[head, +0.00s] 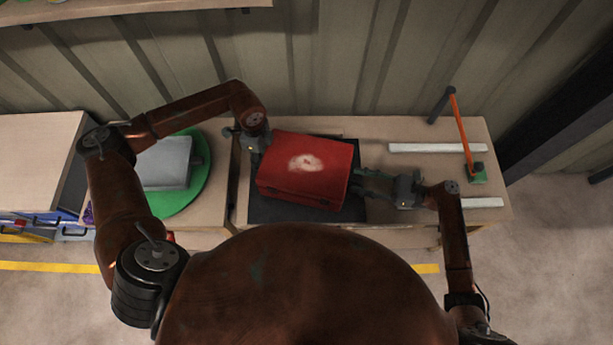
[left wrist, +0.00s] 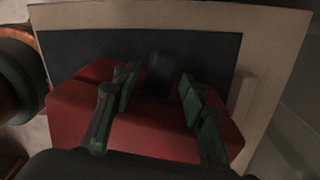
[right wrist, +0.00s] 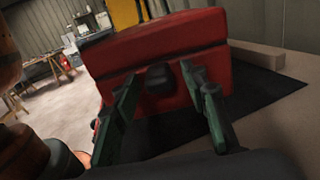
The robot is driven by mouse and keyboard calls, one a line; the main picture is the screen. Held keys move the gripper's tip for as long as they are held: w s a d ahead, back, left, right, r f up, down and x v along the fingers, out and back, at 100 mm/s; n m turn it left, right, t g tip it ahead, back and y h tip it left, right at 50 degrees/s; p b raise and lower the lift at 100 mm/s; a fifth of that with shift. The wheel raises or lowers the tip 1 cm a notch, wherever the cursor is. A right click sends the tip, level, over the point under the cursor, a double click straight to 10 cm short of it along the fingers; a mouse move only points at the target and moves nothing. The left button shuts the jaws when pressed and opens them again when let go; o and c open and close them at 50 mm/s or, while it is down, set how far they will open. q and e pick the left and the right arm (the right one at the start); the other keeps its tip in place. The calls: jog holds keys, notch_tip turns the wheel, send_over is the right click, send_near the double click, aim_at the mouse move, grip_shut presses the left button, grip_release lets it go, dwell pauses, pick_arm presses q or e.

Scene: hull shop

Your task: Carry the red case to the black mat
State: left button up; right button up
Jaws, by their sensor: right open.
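The red case (head: 312,168), with a pale worn patch on top, sits over the black mat (head: 264,211) on the bench and appears to rest on it. My left gripper (head: 250,139) is at the case's left end. In the left wrist view its fingers (left wrist: 160,80) stand apart, with a dark handle (left wrist: 160,68) between them. My right gripper (head: 362,180) is at the right end, open. In the right wrist view its fingers (right wrist: 163,77) stand apart on either side of another dark handle (right wrist: 159,88), without closing on it.
A green round board (head: 188,203) with a grey case (head: 165,163) lies to the left. White strips (head: 437,148) and an orange-armed tool with a green base (head: 462,135) lie to the right. A corrugated wall (head: 330,60) stands behind the bench.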

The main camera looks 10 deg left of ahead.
jog(key=d, duration=1.2)
pick_arm(q)
notch_tip(320, 180, up, 11)
jog(key=shift+w, duration=0.2)
